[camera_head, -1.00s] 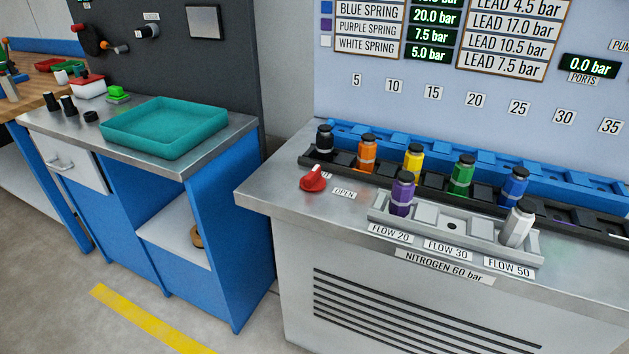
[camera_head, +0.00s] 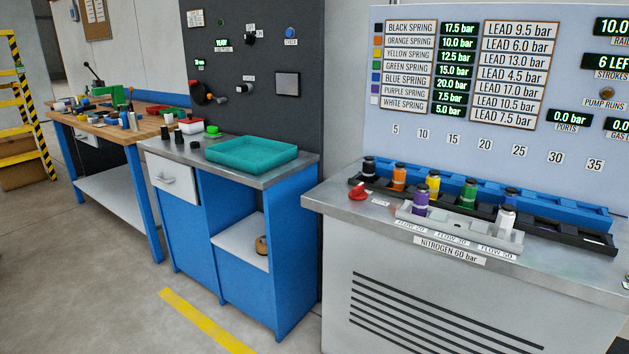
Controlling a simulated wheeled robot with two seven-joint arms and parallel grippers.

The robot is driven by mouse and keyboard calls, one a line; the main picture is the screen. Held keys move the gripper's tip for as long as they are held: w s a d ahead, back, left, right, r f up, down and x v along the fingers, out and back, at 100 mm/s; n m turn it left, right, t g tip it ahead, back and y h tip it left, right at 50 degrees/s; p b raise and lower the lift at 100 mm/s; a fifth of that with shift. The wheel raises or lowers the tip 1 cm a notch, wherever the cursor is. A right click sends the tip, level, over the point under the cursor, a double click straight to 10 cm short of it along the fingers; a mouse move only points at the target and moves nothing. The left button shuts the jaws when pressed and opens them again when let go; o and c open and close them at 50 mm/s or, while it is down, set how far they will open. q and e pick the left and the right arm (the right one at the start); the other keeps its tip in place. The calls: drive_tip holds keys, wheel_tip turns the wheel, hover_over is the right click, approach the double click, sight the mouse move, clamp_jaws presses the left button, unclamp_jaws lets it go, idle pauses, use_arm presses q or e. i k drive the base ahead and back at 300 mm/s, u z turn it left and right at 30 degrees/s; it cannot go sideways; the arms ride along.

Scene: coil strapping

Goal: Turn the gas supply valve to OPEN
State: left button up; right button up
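The gas supply valve is most likely the small red knob (camera_head: 357,191) on the left end of the steel bench top (camera_head: 335,199). A small label (camera_head: 380,203) lies to its right; it read OPEN in the earlier view but is too small to read now. The knob's exact angle cannot be told at this size. The gas readout on the panel at the far right is cut off by the frame edge. Neither of my grippers shows in the head view.
Several capped cylinders, such as the purple one (camera_head: 421,203), stand in a grey tray (camera_head: 450,228) and a black rack beside the knob. A teal tray (camera_head: 250,153) sits on the blue cabinet to the left. Open floor (camera_head: 110,290) lies at the lower left.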

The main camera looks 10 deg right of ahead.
sight(358, 193)
drive_tip(key=u, duration=0.6)
drive_tip(key=i, duration=0.8)
drive_tip(key=u, duration=0.2)
